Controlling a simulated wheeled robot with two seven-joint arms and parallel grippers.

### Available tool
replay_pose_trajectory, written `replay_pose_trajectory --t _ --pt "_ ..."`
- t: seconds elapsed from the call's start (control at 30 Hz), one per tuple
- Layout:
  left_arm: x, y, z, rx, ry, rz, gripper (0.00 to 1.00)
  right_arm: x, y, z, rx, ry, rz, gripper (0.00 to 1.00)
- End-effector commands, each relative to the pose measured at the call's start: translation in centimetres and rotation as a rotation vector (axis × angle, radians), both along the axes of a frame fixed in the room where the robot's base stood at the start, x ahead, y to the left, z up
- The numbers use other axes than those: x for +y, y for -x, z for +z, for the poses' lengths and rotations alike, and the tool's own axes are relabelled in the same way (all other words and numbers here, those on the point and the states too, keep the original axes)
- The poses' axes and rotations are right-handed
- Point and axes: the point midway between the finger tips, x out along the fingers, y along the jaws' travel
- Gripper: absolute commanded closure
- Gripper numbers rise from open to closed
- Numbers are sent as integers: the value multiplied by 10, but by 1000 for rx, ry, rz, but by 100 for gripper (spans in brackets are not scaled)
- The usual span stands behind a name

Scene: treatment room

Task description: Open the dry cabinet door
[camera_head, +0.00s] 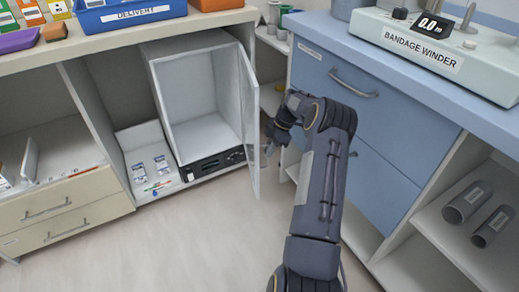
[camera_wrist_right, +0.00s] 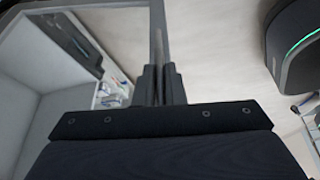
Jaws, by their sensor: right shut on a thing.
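The dry cabinet (camera_head: 199,95) is a light grey box with a dark control panel along its bottom front, standing in a low bay under the left counter. Its front is uncovered and the inside looks empty. Its door (camera_head: 252,125) stands swung out on the right side, seen nearly edge-on in the head view. My right gripper (camera_head: 271,139) is beside the door's outer part. In the right wrist view its fingers (camera_wrist_right: 160,86) are shut on the frame edge of the door (camera_wrist_right: 157,38). The exact contact is partly hidden by the fingers. My left gripper is not in view.
A blue drawer unit (camera_head: 375,115) stands close to the right of my right arm. A white tray with small packs (camera_head: 151,163) lies left of the cabinet. A bandage winder (camera_head: 432,45) is on the right counter. The floor (camera_head: 190,245) in front is clear.

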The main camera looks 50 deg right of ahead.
Motion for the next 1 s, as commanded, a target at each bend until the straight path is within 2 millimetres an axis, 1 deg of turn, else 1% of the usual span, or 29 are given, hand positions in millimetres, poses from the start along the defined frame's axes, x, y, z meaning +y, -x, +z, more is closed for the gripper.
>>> replay_pose_trajectory --t 0.13,0.47,0.5,0.67,0.9,1.0 --pt "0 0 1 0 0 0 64 -5 3 0 2 1 -3 100" --pt "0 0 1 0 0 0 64 -6 3 0 1 3 -4 100" --pt "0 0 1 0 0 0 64 -6 3 0 2 4 -4 89" --pt "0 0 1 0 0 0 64 -6 2 0 0 3 -4 68" --pt "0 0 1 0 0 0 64 -6 2 0 0 2 -4 68" --pt "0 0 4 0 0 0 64 -7 3 5 0 3 -4 68"
